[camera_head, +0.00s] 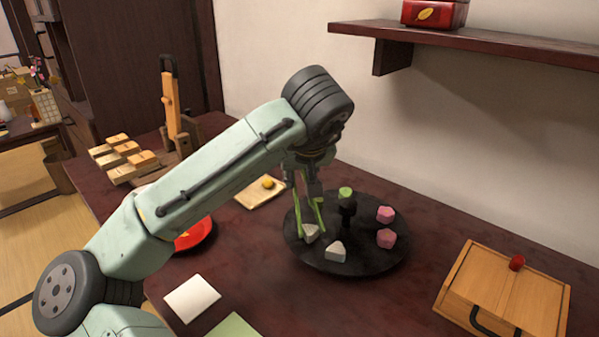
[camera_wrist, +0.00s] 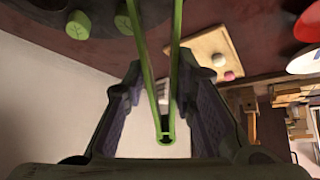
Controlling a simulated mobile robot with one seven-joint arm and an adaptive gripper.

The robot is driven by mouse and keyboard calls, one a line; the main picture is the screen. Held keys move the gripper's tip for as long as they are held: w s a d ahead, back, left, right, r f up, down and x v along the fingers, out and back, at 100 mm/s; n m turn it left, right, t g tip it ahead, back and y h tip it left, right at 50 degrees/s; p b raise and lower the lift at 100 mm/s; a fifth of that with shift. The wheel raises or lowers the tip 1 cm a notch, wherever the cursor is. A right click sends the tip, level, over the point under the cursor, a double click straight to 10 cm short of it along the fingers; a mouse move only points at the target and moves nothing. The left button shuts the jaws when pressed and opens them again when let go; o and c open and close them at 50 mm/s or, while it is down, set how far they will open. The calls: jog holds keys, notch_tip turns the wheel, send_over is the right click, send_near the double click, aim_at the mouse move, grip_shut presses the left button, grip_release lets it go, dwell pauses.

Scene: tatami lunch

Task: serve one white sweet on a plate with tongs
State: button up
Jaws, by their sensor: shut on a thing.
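My gripper (camera_head: 309,187) is shut on green tongs (camera_head: 320,212), which hang down over a round black tray (camera_head: 372,265). The tong tips are at a white sweet (camera_head: 310,234) on the tray's left side; I cannot tell whether they pinch it. A second white sweet (camera_head: 336,251) sits close by, to the right. In the wrist view the tongs (camera_wrist: 149,75) run between the gripper's fingers (camera_wrist: 163,80) and leave the top edge, so their tips are hidden. A red plate (camera_head: 197,234) lies left of the tray, partly hidden by my arm.
The tray also holds pink sweets (camera_head: 385,214) and a green sweet (camera_head: 346,192) around a dark central post (camera_head: 348,212). A wooden box (camera_head: 510,290) stands right. A small board (camera_head: 258,192) lies behind my arm. White paper (camera_head: 192,298) lies at front left.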

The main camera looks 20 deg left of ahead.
grip_shut()
notch_tip(320, 180, up, 12)
jog(key=p, duration=0.9)
jog(key=shift+a, duration=0.1)
